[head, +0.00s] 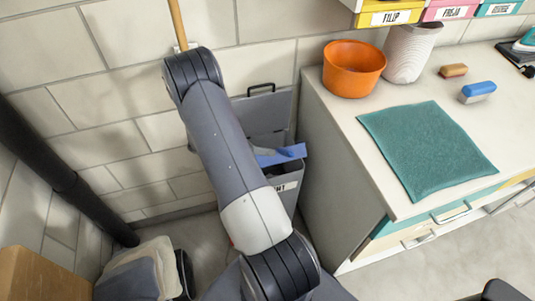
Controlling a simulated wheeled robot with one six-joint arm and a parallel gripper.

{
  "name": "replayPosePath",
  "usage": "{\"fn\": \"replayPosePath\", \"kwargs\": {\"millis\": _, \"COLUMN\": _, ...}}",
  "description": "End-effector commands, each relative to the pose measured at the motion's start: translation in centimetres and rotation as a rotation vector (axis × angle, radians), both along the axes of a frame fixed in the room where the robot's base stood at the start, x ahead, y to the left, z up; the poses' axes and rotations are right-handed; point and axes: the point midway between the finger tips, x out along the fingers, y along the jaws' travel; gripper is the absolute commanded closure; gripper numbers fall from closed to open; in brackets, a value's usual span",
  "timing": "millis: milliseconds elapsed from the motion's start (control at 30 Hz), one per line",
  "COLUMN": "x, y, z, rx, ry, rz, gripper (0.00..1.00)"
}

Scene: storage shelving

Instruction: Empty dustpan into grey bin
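A grey bin (290,198) stands on the floor against the side of the counter, with a partly covered white label ending in "NT". Its grey lid (270,112), with a black handle, is raised against the wall. A blue piece that looks like the dustpan (284,154) is at the bin's mouth, tilted, with a small grey shape beside it. My arm covers its left part, so I cannot tell whether it is held or rests on the bin. The dustpan's contents do not show. My gripper is not visible; my arm hides that area.
The counter (335,130) at right holds an orange pot (353,68), a ribbed white pot (410,52), a teal cloth (425,150) and two small blocks. A wooden handle (177,22) stands at the wall. A dark pipe (60,170) and cloths (140,272) are at left.

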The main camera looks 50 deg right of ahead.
Motion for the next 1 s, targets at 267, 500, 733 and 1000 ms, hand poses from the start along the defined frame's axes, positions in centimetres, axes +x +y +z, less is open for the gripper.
{"fn": "replayPosePath", "kwargs": {"millis": 267, "x": 0.3, "y": -0.2, "z": 2.6, "rx": 0.013, "ry": 0.024, "rz": 0.000, "gripper": 1.00}}
{"fn": "replayPosePath", "kwargs": {"millis": 500, "x": 0.3, "y": -0.2, "z": 1.7, "rx": 0.013, "ry": 0.026, "rz": 0.000, "gripper": 1.00}}
{"fn": "replayPosePath", "kwargs": {"millis": 733, "x": 0.3, "y": -0.2, "z": 0.8, "rx": 0.011, "ry": 0.023, "rz": 0.000, "gripper": 1.00}}
{"fn": "replayPosePath", "kwargs": {"millis": 1000, "x": 0.3, "y": -0.1, "z": 3.1, "rx": 0.012, "ry": 0.024, "rz": 0.000, "gripper": 1.00}}
